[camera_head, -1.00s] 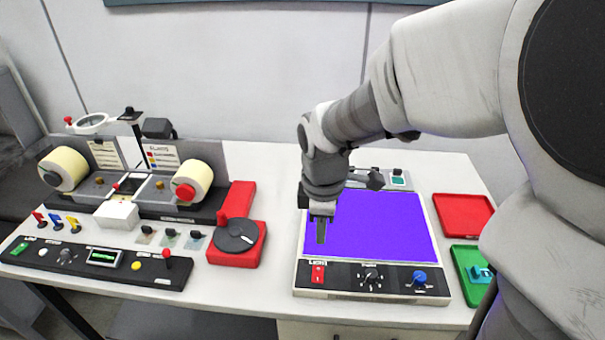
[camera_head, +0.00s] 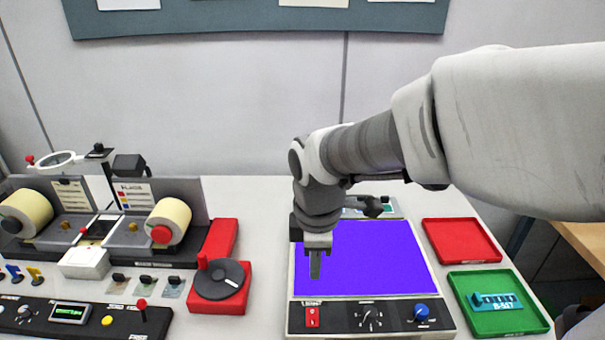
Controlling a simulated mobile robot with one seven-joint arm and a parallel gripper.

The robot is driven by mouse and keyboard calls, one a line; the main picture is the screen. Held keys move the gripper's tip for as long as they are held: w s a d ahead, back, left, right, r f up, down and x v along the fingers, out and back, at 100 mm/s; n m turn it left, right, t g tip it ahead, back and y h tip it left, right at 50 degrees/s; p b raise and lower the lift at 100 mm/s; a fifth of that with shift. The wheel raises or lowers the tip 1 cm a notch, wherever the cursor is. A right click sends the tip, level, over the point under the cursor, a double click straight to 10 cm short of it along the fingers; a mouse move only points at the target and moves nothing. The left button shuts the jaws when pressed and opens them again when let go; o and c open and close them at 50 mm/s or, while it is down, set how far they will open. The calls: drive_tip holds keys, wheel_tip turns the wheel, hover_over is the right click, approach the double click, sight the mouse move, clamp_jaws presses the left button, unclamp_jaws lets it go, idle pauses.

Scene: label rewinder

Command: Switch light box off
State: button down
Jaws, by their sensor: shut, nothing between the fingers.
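The light box (camera_head: 429,269) stands on the table with its panel glowing violet-blue. A red rocker switch (camera_head: 312,317) sits at the left of its black front strip, under a small label. A black knob (camera_head: 369,318) and a blue knob (camera_head: 421,312) are further right on the strip. My gripper (camera_head: 315,277) is shut and empty, pointing down over the left part of the lit panel. In the picture it is just above and behind the red switch, apart from it. Its exact height over the panel is hard to tell.
A red tray (camera_head: 462,241) and a green tray (camera_head: 497,304) with a teal part lie right of the light box. A red base with a dark disc (camera_head: 219,280) stands to its left. The label rewinder (camera_head: 110,227) fills the far left.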

sight(313, 312)
drive_tip(key=f, duration=0.4)
drive_tip(key=w+f+b, duration=0.1)
drive_tip(key=f, duration=0.9)
drive_tip(key=shift+w, duration=0.35)
drive_tip(key=shift+w+f+b, duration=0.1)
drive_tip(key=shift+f+b, duration=0.3)
drive_tip(key=shift+b, duration=0.4)
drive_tip(key=shift+r, duration=0.25)
